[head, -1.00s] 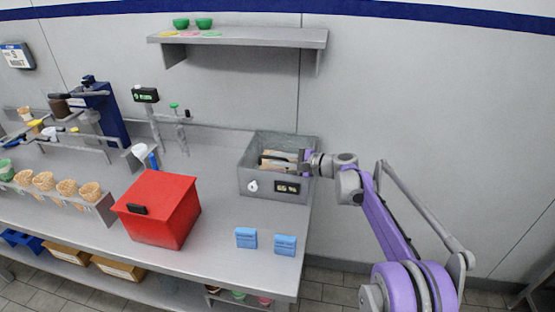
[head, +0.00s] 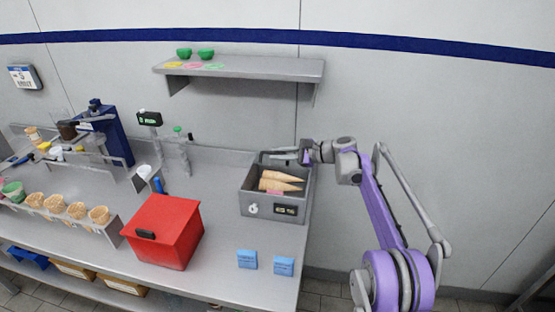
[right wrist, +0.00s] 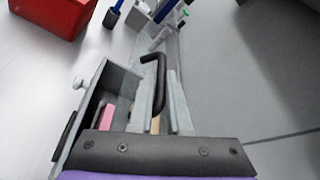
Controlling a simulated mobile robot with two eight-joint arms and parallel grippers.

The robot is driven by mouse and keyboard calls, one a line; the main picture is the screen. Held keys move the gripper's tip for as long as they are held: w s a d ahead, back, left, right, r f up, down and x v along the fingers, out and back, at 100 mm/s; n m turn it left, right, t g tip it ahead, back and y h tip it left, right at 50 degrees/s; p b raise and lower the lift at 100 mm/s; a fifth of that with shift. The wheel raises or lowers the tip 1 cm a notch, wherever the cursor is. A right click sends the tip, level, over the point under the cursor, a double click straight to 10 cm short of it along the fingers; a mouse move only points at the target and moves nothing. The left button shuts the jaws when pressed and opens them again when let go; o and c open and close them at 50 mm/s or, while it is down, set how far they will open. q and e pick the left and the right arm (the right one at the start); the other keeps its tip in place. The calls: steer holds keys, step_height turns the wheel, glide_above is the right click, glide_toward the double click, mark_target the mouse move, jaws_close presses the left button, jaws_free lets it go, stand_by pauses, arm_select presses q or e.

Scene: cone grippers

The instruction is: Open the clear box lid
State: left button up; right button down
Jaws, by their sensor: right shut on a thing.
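A grey box (head: 273,210) with a white knob and a dark label on its front stands at the right end of the counter. Pale cones (head: 280,181) show inside it through the open top. A dark handle (head: 275,154) is at the box's back rim; a dark hooked bar (right wrist: 157,72) also shows in the right wrist view. The clear lid's own panel is hard to make out. My right gripper (head: 301,153) comes in from the right at the back right of the box, shut at the handle. Its fingertips are partly hidden. My left gripper is not in view.
A red box (head: 165,232) stands left of the grey box. Two blue packets (head: 265,262) lie near the front edge. A wall shelf (head: 240,67) hangs above. A cone rack (head: 70,218) and a blue machine (head: 105,135) are at left.

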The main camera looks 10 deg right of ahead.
steer(key=r, duration=0.1)
steer(key=w+r+p, duration=0.2)
steer(key=shift+d+m, duration=0.3)
steer(key=shift+w+d+r+g, duration=0.1)
steer(key=shift+w+r+g, duration=0.05)
steer(key=shift+w+g, duration=0.15)
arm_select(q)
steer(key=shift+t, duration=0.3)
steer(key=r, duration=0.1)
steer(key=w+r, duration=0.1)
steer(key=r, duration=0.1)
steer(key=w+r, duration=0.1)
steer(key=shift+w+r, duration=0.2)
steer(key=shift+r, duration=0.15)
arm_select(e)
steer(key=c, duration=1.2)
jaws_free()
steer(key=shift+o, duration=0.2)
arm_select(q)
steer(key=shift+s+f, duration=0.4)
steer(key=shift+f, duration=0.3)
arm_select(e)
steer(key=v, duration=1)
steer(key=shift+s+d, duration=0.2)
steer(key=shift+d, duration=0.15)
